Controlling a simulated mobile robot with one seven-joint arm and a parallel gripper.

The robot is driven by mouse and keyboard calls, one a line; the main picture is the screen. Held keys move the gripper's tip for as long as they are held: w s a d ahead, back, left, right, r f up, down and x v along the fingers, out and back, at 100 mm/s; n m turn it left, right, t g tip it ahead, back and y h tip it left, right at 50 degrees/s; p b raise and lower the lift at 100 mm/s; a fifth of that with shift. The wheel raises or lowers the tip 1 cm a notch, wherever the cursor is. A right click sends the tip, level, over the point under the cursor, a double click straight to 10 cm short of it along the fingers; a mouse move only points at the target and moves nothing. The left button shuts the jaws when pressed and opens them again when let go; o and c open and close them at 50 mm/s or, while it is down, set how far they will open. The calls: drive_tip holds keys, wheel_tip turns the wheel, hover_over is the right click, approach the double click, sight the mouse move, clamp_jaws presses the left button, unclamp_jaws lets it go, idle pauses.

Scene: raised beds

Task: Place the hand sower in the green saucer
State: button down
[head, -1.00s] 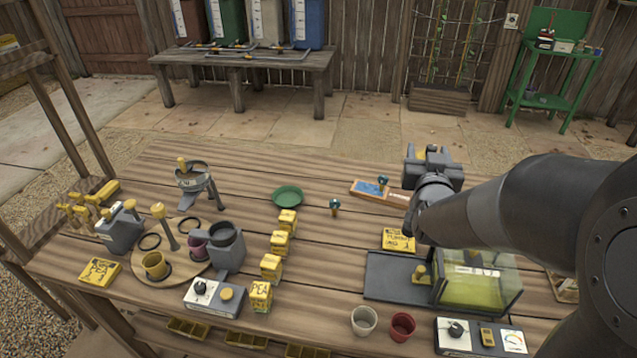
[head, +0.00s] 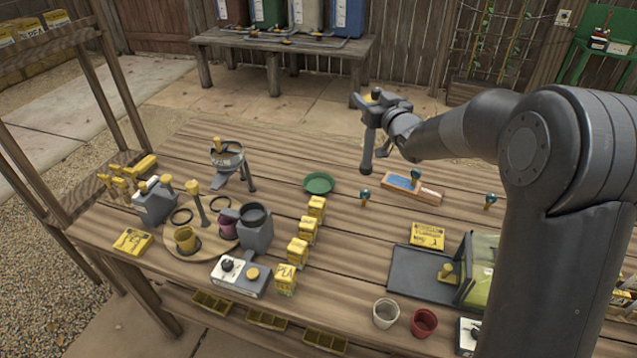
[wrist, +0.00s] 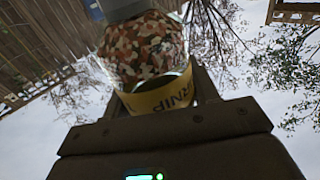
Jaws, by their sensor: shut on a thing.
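The green saucer (head: 319,183) lies empty on the far middle of the wooden table in the head view. My gripper (head: 376,108) is up in the air, to the right of and beyond the saucer in the picture. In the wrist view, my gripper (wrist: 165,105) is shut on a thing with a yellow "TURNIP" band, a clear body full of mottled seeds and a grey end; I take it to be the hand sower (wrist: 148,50). In the head view it is mostly hidden by the gripper; a dark rod hangs below, perhaps its spout.
A row of yellow seed packets (head: 308,228) stands just in front of the saucer. A grey funnel stand (head: 228,160) is to its left. A small teal-topped peg (head: 365,196) and a blue-topped wooden board (head: 425,192) are to its right. A black tray (head: 410,278) lies nearer.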

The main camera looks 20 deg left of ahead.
drive_tip(key=w+a+f+n+g+y, duration=0.1)
drive_tip(key=w+a+f, duration=0.1)
drive_tip(key=a+f, duration=0.9)
drive_tip(key=shift+w+a+f, duration=0.2)
drive_tip(key=shift+a+f, duration=0.05)
drive_tip(key=shift+a, duration=2)
drive_tip(key=shift+f, duration=0.1)
drive_tip(key=c, duration=0.5)
unclamp_jaws()
drive_tip(key=shift+f, duration=0.1)
